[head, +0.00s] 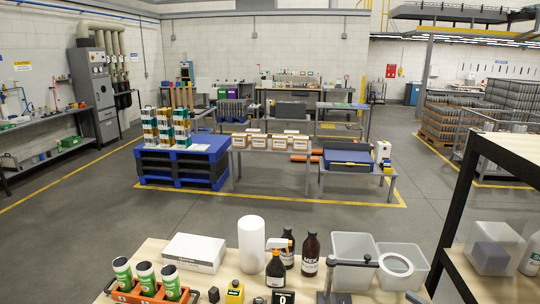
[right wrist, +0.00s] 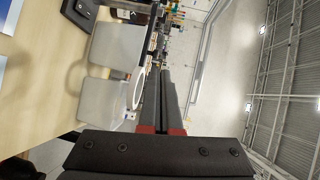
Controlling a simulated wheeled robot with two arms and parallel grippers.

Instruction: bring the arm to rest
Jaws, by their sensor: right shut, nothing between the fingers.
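My right gripper (right wrist: 164,74) points away from the camera in the right wrist view. Its two dark fingers lie together with nothing between them. My left gripper is in neither view.
The wooden table (head: 225,285) holds an orange rack of cans (head: 148,290), a white roll (head: 251,245), dark bottles (head: 310,254), a black stand (head: 334,285) and two translucent bins (head: 354,247). A black-framed shelf (head: 462,190) rises at right. Open floor (head: 270,205) lies beyond.

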